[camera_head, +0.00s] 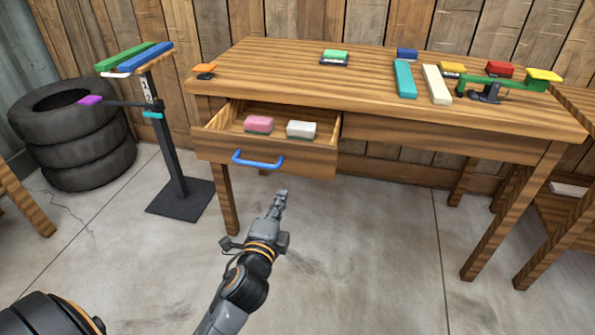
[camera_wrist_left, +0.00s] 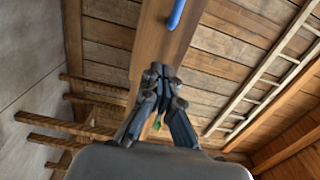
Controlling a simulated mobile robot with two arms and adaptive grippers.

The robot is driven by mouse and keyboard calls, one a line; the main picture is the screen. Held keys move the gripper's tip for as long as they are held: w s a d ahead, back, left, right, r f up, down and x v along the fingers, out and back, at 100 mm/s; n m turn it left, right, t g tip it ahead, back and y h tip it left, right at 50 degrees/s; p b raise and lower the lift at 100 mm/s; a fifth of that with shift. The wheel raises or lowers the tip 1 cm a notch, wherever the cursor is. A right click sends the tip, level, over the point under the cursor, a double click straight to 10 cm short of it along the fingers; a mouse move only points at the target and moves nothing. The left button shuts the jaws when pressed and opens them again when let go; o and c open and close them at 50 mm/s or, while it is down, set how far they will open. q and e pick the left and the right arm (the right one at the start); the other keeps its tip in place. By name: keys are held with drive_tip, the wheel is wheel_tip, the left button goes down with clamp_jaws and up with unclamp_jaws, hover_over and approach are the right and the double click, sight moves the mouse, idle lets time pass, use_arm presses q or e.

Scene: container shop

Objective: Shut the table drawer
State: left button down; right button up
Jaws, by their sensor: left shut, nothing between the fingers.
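The table drawer (camera_head: 270,153) is pulled open under the left part of the wooden table (camera_head: 390,90). Its front has a blue handle (camera_head: 258,160). A pink block (camera_head: 259,124) and a white block (camera_head: 301,130) lie inside it. My left gripper (camera_head: 281,194) is shut and empty, in front of and below the drawer front in the head view, apart from the handle. In the left wrist view the shut fingers (camera_wrist_left: 158,72) point towards the drawer front, with the blue handle (camera_wrist_left: 176,14) at the top edge. My right gripper is not in view.
On the table top lie several coloured blocks, a teal bar (camera_head: 404,79), a white bar (camera_head: 436,84) and a green balance-like device (camera_head: 490,86). A black stand (camera_head: 170,150) and stacked tires (camera_head: 75,135) are at the left. The floor before the drawer is clear.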

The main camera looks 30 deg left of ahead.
use_arm(q)
approach(297, 162)
drive_tip(key=w, duration=0.3)
drive_tip(key=w+a, duration=0.1)
drive_tip(key=w+b, duration=0.1)
drive_tip(key=w, duration=0.1)
drive_tip(key=shift+a+f, duration=0.15)
drive_tip(key=shift+a, duration=0.25)
drive_tip(key=shift+w+a, duration=0.1)
drive_tip(key=shift+w, duration=0.3)
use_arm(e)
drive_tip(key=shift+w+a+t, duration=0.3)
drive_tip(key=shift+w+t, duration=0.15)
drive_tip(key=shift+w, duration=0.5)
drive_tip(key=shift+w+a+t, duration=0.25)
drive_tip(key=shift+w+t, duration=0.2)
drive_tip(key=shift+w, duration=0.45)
